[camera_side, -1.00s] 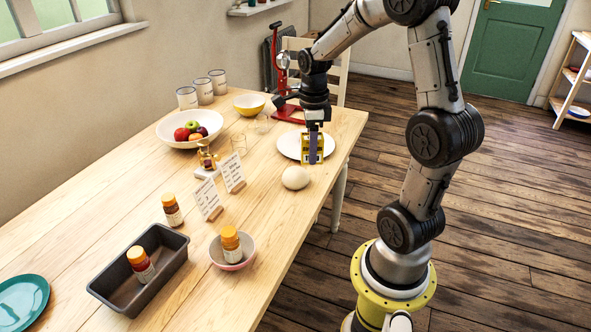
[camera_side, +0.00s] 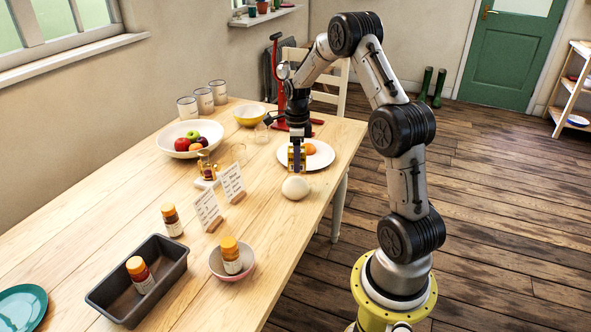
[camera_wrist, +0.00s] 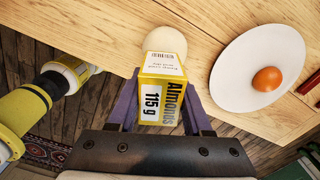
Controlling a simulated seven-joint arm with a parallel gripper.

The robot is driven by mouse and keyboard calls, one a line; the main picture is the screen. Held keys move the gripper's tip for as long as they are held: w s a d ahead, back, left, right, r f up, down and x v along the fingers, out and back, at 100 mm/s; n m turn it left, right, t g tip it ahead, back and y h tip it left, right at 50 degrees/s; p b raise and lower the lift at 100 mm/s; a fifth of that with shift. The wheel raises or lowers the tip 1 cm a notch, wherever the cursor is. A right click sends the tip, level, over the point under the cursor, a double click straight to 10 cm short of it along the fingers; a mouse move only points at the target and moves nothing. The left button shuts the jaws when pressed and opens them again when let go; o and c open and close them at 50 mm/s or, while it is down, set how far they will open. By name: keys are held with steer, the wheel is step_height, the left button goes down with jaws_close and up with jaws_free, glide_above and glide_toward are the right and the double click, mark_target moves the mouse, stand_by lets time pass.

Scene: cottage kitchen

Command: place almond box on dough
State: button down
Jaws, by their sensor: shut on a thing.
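A small yellow almond box (camera_wrist: 162,92), labelled "Almonds 115 g", is held between the two fingers of my gripper (camera_wrist: 160,108). In the side view the almond box (camera_side: 297,157) hangs upright under my gripper (camera_side: 297,160), over the table by the front rim of the white plate. The dough (camera_side: 295,188) is a pale round ball on the table, just below and in front of the box in the side view. In the wrist view the dough (camera_wrist: 166,42) shows beyond the box, which covers part of it. I cannot tell whether they touch.
A white plate (camera_side: 322,161) with an orange fruit (camera_wrist: 267,80) is beside the dough. Two recipe cards (camera_side: 231,182) stand to the left. A fruit bowl (camera_side: 172,152), a loaf tin (camera_side: 120,298) and a pink bowl (camera_side: 219,270) with a bottle are further off.

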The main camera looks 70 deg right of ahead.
steer(key=shift+w+d+f, duration=0.25)
steer(key=shift+f, duration=0.15)
steer(key=shift+w+d+f, duration=0.1)
steer(key=shift+w+f, duration=0.05)
steer(key=shift+f, duration=1.55)
steer(key=shift+f, duration=0.15)
steer(key=shift+c, duration=1.6)
jaws_free()
